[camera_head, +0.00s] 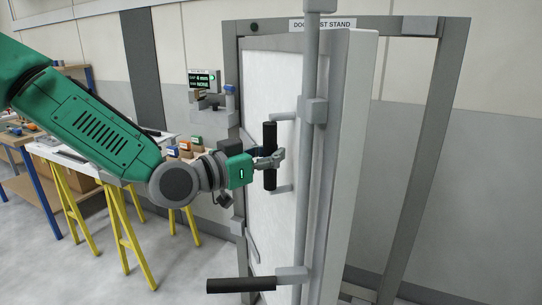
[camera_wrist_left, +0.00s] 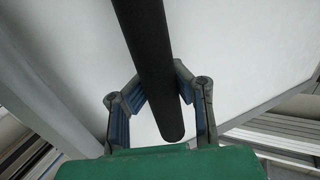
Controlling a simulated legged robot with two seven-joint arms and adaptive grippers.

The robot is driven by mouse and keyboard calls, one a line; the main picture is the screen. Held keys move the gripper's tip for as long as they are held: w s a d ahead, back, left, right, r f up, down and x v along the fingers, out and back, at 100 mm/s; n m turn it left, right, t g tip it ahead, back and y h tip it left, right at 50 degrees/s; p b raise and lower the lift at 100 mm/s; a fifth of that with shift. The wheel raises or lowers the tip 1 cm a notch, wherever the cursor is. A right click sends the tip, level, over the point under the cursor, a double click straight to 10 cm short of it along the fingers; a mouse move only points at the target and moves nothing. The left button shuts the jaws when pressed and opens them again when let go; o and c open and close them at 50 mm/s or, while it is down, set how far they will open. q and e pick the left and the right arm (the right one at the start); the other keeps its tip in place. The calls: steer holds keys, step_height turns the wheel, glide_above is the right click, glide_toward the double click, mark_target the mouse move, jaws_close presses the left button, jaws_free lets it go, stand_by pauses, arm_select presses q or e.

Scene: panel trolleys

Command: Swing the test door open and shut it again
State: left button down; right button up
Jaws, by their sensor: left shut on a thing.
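The test door (camera_head: 345,150) is a thick white panel, swung well open out of the grey frame of the door test stand (camera_head: 425,140). A vertical black grip handle (camera_head: 270,185) stands off the door's face on grey brackets. My left gripper (camera_head: 272,160) is shut on this black handle around its middle. In the left wrist view, the fingers (camera_wrist_left: 160,100) close in on both sides of the black handle (camera_wrist_left: 155,60), with the white door face behind. A lower lever with a black grip (camera_head: 240,285) sticks out to the left from the door. My right gripper is not in view.
A grey vertical rod (camera_head: 308,150) runs along the door's edge. Yellow-legged trestle tables (camera_head: 125,225) with small boxes stand to the left, and a blue-legged bench (camera_head: 45,190) is behind. A small display (camera_head: 203,82) hangs left of the frame. Bare floor lies at lower left.

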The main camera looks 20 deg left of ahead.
arm_select(q)
steer(key=shift+s+a+r, duration=0.1)
steer(key=shift+a+r, duration=0.2)
steer(key=shift+r, duration=0.2)
steer(key=c, duration=1.3)
jaws_free()
steer(key=shift+s+f, duration=0.15)
steer(key=shift+f, duration=0.05)
steer(key=shift+f, duration=0.1)
steer(key=v, duration=0.7)
steer(key=shift+s+a, duration=0.15)
steer(key=shift+s, duration=0.05)
